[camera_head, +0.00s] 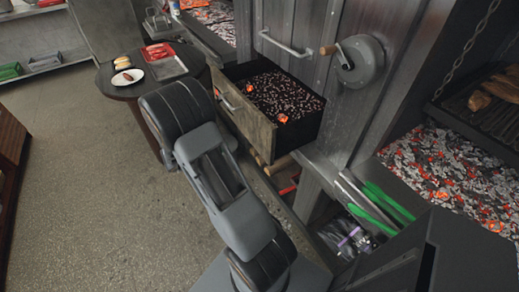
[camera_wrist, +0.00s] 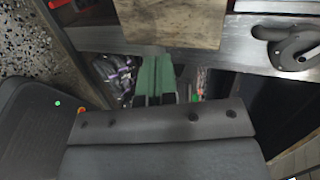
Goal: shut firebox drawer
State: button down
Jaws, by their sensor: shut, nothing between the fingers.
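The firebox drawer (camera_head: 247,122) stands pulled out of the grey metal cabinet in the head view. It is filled with dark coals and a few glowing orange embers. Its front panel is brownish and worn, with a bar handle (camera_head: 229,102). My arm crosses the head view left of and below the drawer, and my gripper cannot be made out there. In the wrist view my gripper (camera_wrist: 160,98) shows at the lower middle, shut and empty. A brown panel at the top of that view may be the drawer front; I cannot tell.
A round table (camera_head: 128,92) with a plate and red tray stands left of the drawer. Green-handled tools (camera_head: 388,203) lie on the lower right, below a bed of glowing coals (camera_head: 450,170). A crank wheel (camera_head: 360,60) is on the cabinet. The floor at left is clear.

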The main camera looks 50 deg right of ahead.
aim_at(265, 142)
jog(key=s+d+f, duration=0.1)
jog(key=s+d, duration=0.1)
jog(key=d, duration=0.1)
jog(key=s+d+f+m+g+p, duration=0.1)
jog(key=s+d+f, duration=0.1)
jog(key=d, duration=0.2)
jog(key=s+d+f+g, duration=0.1)
jog(key=s+d, duration=0.2)
jog(key=d, duration=0.1)
jog(key=shift+f+m, duration=0.2)
jog(key=shift+m, duration=0.1)
jog(key=shift+s+d+p, duration=0.25)
jog(key=shift+d+p, duration=0.1)
jog(key=shift+d, duration=0.4)
jog(key=shift+f, duration=0.1)
